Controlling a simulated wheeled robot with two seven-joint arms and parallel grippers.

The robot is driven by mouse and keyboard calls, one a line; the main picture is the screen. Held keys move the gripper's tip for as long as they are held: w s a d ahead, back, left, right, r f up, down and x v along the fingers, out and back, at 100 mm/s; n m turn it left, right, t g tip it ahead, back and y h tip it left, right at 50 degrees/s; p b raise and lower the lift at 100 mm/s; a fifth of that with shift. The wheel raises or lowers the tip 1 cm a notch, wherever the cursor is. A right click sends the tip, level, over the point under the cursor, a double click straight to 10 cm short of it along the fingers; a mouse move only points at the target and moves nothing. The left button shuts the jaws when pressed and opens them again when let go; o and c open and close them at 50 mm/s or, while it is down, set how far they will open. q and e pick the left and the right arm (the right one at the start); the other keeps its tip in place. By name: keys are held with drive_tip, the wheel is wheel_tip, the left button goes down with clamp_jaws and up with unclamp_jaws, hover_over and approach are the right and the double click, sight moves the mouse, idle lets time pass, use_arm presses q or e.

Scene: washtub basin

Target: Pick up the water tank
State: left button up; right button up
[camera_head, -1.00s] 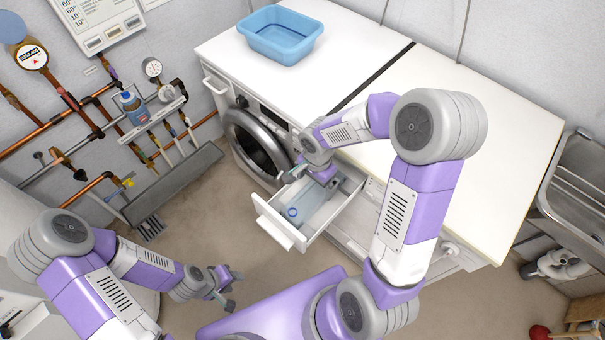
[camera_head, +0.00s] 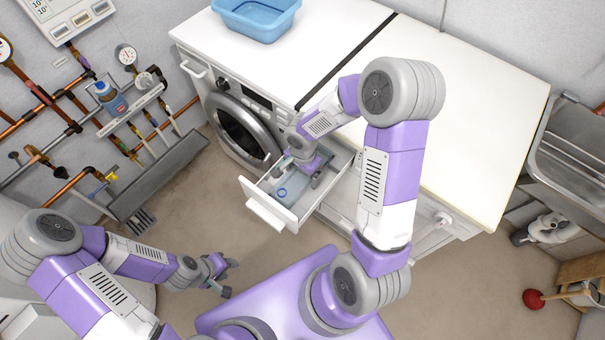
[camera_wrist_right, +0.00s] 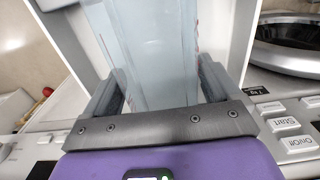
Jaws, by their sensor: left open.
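The water tank (camera_head: 294,190) is a pale blue translucent container with a blue ring on it. It lies in the pulled-out white drawer (camera_head: 266,208) under the white worktop. My right gripper (camera_wrist_right: 160,88) is down at the drawer. In the right wrist view its two grey fingers stand wide apart, one on each side of the tank (camera_wrist_right: 158,50). Whether they touch the tank's sides is not clear. In the head view my right wrist hides part of the tank. My left gripper (camera_head: 229,278) is open and empty over the floor, in front of the drawer and apart from it.
A washing machine (camera_head: 240,130) with a round door stands left of the drawer. A blue basin (camera_head: 257,18) sits on the worktop (camera_head: 455,120). Pipes and a shelf with a bottle (camera_head: 112,98) line the left wall. A metal sink (camera_head: 575,145) stands at the right.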

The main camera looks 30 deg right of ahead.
drive_tip(key=c, duration=1.3)
drive_tip(key=shift+r, duration=0.15)
